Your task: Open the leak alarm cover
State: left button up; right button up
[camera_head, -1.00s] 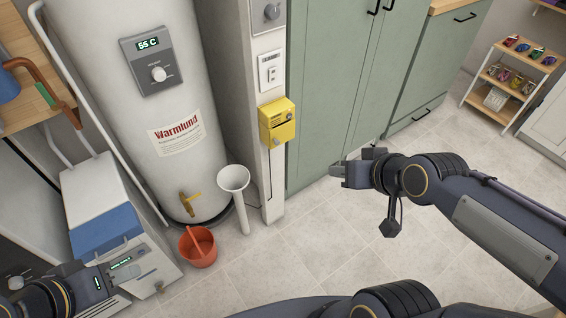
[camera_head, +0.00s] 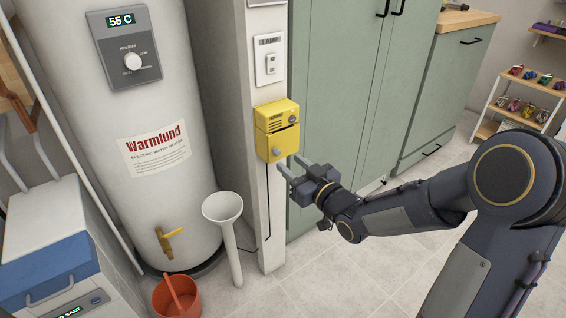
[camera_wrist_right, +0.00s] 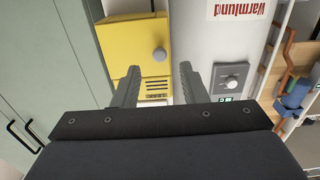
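The yellow leak alarm box (camera_head: 268,147) is mounted on a narrow white post, below the lamp switch. Its lower front is a cover with a round grey knob (camera_head: 277,151); a dark gap shows under the upper part. My right gripper (camera_head: 288,168) is open and empty, just right of and slightly below the knob, apart from it. In the right wrist view the yellow box (camera_wrist_right: 133,50) and knob (camera_wrist_right: 160,54) appear beyond the two spread fingers (camera_wrist_right: 157,75). My left gripper is not in view.
The white water heater (camera_head: 150,210) stands left of the post, with a white funnel pipe (camera_head: 232,250) and red bucket (camera_head: 178,300) at its base. A lamp switch (camera_head: 270,62) is above the box. Green cabinets (camera_head: 335,100) stand close on the right.

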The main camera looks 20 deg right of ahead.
aim_at(279, 154)
jog(key=shift+x, duration=2.3)
jog(key=shift+c, duration=0.5)
grip_shut()
